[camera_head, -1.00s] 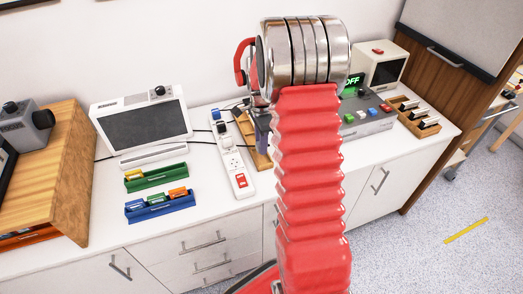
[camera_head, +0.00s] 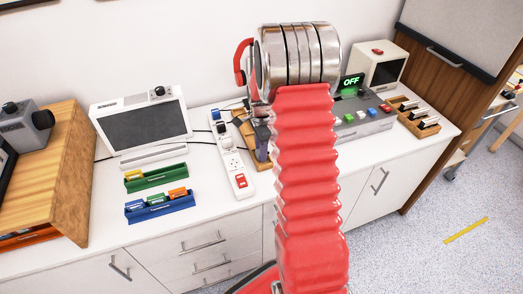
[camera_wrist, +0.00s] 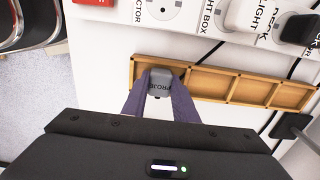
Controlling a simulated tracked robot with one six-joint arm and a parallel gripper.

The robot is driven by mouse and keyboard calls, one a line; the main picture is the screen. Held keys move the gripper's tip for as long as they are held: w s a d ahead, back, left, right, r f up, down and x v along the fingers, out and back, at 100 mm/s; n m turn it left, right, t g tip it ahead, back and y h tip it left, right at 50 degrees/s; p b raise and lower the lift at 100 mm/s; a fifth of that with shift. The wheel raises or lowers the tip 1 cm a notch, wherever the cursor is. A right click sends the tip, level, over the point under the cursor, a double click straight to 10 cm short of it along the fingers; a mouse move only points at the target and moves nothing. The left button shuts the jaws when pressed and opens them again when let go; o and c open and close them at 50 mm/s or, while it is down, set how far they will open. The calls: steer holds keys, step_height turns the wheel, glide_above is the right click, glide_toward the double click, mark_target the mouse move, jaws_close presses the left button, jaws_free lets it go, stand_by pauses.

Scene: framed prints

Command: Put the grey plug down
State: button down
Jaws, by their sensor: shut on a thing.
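The grey plug (camera_wrist: 161,80), with lettering that starts "PROJ", is between the purple fingers of my gripper (camera_wrist: 162,92) in the wrist view. The gripper is shut on it. The plug is over or in the leftmost compartment of a wooden tray (camera_wrist: 232,73); I cannot tell whether it touches the tray floor. The other tray compartments in view look empty. In the head view my gripper (camera_head: 262,140) is at the wooden tray (camera_head: 247,133), beside the power strip, and the plug is hidden there.
The white power strip (camera_head: 233,161) lies close along the tray, with plugs in its far end and a red switch. A black plug (camera_wrist: 294,126) lies right of the tray. Green (camera_head: 156,178) and blue (camera_head: 160,207) racks stand left. A control box (camera_head: 362,124) reading OFF stands right.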

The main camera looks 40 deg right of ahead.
steer(key=c, duration=1.7)
jaws_free()
step_height(320, 180, up, 12)
steer(key=shift+r, duration=0.1)
